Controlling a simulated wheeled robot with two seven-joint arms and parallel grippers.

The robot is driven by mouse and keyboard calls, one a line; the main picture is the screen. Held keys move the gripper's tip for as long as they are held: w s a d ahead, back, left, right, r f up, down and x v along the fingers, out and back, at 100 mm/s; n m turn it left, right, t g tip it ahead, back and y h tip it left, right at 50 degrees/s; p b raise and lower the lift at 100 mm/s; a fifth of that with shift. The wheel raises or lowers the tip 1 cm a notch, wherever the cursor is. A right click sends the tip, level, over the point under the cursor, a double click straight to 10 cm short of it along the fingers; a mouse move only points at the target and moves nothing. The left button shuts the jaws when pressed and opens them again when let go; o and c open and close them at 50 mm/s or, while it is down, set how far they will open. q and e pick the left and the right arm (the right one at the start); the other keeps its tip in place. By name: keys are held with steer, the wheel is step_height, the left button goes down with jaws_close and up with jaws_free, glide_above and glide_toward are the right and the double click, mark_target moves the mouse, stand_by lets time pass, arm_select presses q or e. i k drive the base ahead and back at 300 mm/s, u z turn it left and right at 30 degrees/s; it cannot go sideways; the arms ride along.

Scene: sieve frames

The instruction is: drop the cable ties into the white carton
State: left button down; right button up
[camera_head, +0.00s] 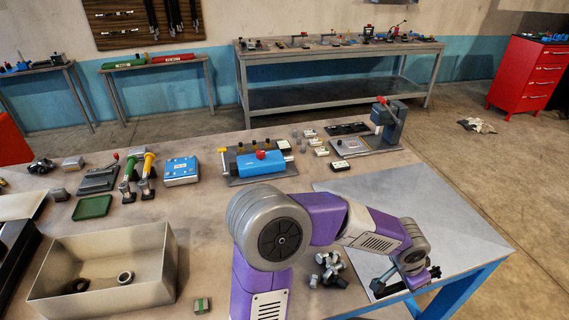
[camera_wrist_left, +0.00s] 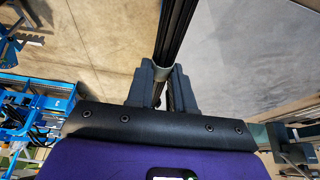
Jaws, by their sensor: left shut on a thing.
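The white carton (camera_head: 75,258) is an open, off-white box at the lower left of the head view. A ring and a dark piece lie inside it. A purple arm of mine reaches to the right, and my left gripper (camera_head: 388,284) is over the grey mat near the table's front right corner, well away from the carton. In the left wrist view the gripper (camera_wrist_left: 163,74) is shut on a long black bundle with a pale band, which looks like the cable ties (camera_wrist_left: 178,28). The bundle's far end is out of frame. My right gripper is not in view.
Behind the carton stand a green tray (camera_head: 92,208), a blue box (camera_head: 181,171) and a blue fixture (camera_head: 260,163). A small green-topped block (camera_head: 202,305) and a metal knob cluster (camera_head: 329,268) lie nearer. The grey mat (camera_head: 400,185) is mostly bare.

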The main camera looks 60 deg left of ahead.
mark_target(115, 277)
steer(key=z, duration=0.2)
steer(key=k, duration=1.65)
steer(key=u, duration=1.55)
